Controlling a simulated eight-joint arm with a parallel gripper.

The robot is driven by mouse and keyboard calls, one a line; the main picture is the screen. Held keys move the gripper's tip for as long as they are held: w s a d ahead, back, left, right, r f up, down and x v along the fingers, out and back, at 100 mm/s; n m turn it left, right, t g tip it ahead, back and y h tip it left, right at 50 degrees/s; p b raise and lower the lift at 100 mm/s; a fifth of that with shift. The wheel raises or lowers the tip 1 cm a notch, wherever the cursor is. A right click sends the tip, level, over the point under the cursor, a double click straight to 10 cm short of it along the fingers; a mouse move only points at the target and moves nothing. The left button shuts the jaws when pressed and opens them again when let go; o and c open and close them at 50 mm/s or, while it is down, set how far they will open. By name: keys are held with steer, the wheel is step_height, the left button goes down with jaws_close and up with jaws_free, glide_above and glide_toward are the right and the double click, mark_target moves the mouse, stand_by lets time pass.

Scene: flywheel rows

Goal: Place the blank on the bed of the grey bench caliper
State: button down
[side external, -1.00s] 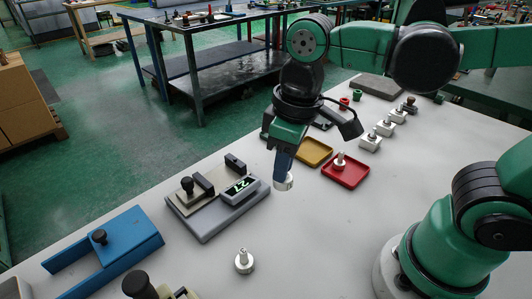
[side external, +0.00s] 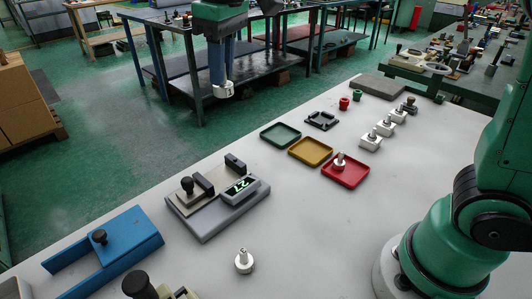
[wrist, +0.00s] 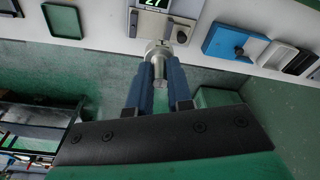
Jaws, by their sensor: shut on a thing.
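My gripper (side external: 221,84), with blue fingers, is shut on a silver metal blank (side external: 223,91). It holds the blank high, and in the side view it appears beyond the table's far edge. In the wrist view the fingers (wrist: 160,80) grip the blank's stem, and its round head (wrist: 158,49) points away from the palm. The grey bench caliper (side external: 207,232) sits on the table, with a beige bed (side external: 199,208), dark jaws, a black knob and a lit display (side external: 240,188). It also shows in the wrist view (wrist: 133,22), past the blank. The blank is apart from the caliper.
A blue fixture (side external: 132,235) stands left of the caliper. Another silver piece (side external: 244,262) stands on the table in front. Green (side external: 281,134), yellow (side external: 311,151) and red (side external: 345,172) trays lie to the right; the red one holds a silver piece.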

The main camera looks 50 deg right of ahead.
steer(key=w+f, duration=0.1)
steer(key=w, duration=0.4)
steer(key=f, duration=1.9)
steer(key=shift+w+d+f, duration=0.1)
steer(key=shift+d+f, duration=0.1)
steer(key=shift+f, duration=0.1)
steer(key=shift+f, duration=0.2)
steer(key=c, duration=0.8)
jaws_free()
steer(key=shift+r, duration=0.1)
